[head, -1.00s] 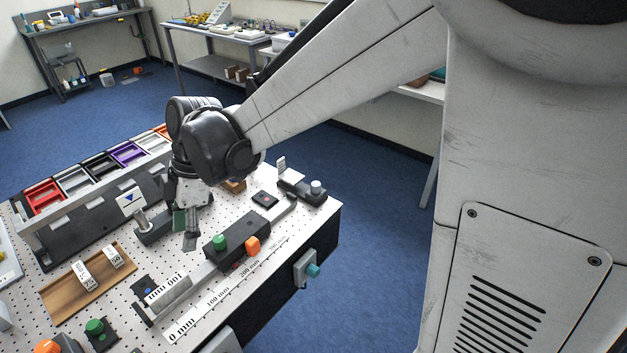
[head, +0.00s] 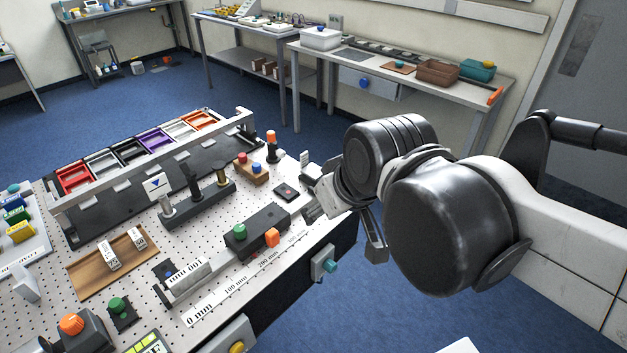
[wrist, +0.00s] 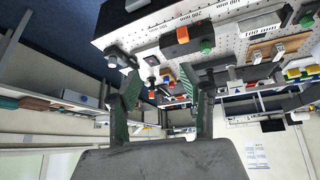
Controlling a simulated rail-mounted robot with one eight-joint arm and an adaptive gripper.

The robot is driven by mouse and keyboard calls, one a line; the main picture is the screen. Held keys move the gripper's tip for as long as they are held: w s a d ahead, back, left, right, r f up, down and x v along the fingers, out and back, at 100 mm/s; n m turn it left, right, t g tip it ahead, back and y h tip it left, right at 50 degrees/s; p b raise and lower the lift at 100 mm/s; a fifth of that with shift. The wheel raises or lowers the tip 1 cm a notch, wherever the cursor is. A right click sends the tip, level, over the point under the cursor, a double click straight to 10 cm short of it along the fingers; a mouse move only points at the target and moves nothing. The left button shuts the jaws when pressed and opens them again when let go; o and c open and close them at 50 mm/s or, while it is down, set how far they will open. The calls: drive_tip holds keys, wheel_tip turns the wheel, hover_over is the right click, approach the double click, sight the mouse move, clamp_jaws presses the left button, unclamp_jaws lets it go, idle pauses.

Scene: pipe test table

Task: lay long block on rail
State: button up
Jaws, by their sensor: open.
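The long block (head: 187,280), grey with a white "100 mm" label, lies along the rail (head: 222,261) on the pegboard table. A black carriage (head: 257,232) with a green knob and an orange knob sits on the rail to its right. In the wrist view the block (wrist: 262,25) appears near the top right, beyond the carriage (wrist: 188,40).
A wooden tray (head: 84,278) holds two shorter labelled blocks (head: 122,250). Upright posts (head: 193,178) and a row of coloured bins (head: 130,150) stand behind the rail. A printed millimetre scale (head: 225,295) runs along the front. Open floor (head: 400,315) lies to the right.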

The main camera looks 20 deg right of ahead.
drive_tip(key=shift+s+d+f+m+t+h, duration=0.1)
drive_tip(key=shift+s+d+m+t+h, duration=0.25)
drive_tip(key=shift+s+d+m, duration=0.55)
drive_tip(key=shift+w, duration=0.15)
wheel_tip(320, 180, down, 7)
drive_tip(key=b, duration=0.6)
drive_tip(key=shift+b, duration=0.35)
drive_tip(key=shift+r, duration=0.2)
